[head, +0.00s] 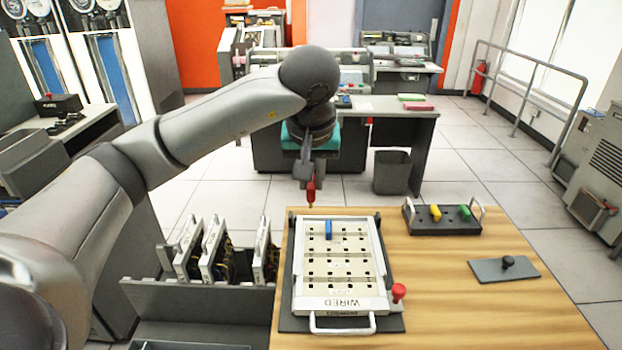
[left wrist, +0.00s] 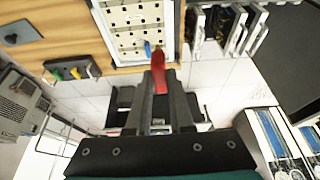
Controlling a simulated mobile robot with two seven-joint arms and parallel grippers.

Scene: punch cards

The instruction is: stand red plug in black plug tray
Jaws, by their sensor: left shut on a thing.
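My left gripper (head: 308,177) is shut on the red plug (head: 311,191), which hangs roughly upright, tip down, by the far left corner of the white board marked WIRED (head: 312,282). The red plug (left wrist: 159,79) also shows between the fingers in the left wrist view. The black plug tray (head: 445,229) is at the table's far right of the board. A yellow plug (head: 435,212) and a green plug (head: 465,212) stand in it; this tray (left wrist: 91,68) also shows in the left wrist view. My right gripper is not in view.
A blue plug (head: 329,229) stands in the board. A red knob (head: 399,292) is at the board's near right corner. A grey plate with a black knob (head: 507,263) lies at right. Upright card modules (head: 213,250) stand left of the table (head: 455,310). The table's near right is bare.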

